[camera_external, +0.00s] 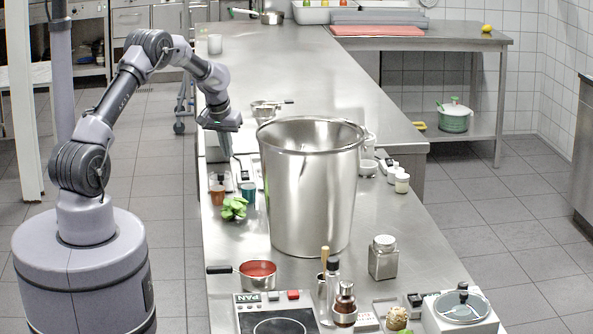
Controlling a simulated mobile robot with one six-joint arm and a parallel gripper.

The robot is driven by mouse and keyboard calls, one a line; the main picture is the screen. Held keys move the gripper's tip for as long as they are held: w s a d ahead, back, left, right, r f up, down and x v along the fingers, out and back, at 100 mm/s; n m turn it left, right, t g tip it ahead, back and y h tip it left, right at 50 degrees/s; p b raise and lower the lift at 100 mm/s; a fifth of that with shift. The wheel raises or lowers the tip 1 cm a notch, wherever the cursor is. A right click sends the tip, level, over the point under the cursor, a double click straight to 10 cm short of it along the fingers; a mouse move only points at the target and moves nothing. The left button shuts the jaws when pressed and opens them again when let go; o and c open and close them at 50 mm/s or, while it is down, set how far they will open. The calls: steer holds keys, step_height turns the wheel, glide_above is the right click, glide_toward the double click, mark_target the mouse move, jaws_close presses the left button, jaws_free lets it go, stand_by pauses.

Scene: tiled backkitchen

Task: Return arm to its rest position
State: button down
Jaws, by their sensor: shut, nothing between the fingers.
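My arm rises from its base at the left, bends at a high elbow and reaches right over the near-left edge of the long steel counter (300,60). My gripper (229,148) points down at the arm's end, left of a large steel pot (312,200) and apart from it. The gripper is shut and holds nothing. Its fingertips are small in this view, and their exact height above the counter cannot be told.
Small cups (248,192), a green leafy bunch (234,208) and a scale-like device lie below and near the gripper. The far counter is mostly clear.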

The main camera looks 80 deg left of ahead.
steer(key=w+d+r+m+t+b, duration=0.1)
steer(key=d+r+m, duration=0.1)
steer(key=d+r, duration=0.5)
steer(key=w+d+r+m+b, duration=0.1)
steer(key=w+d+r+m, duration=0.2)
steer(key=d, duration=0.8)
steer(key=d+r+m+t+b, duration=0.1)
steer(key=d+r+m, duration=0.1)
steer(key=d+r, duration=0.5)
steer(key=s+d+m+t+b, duration=0.1)
steer(key=s+d+m+b, duration=0.35)
steer(key=d, duration=1.15)
steer(key=s+d+f+m, duration=0.2)
steer(key=s+d, duration=0.2)
steer(key=s, duration=0.2)
steer(key=s+d+f+m+t+h, duration=0.1)
steer(key=s+d+f+m, duration=0.1)
steer(key=s+d, duration=0.3)
steer(key=shift+s+m+h, duration=0.3)
steer(key=shift+s+m, duration=0.45)
steer(key=shift+s, duration=0.1)
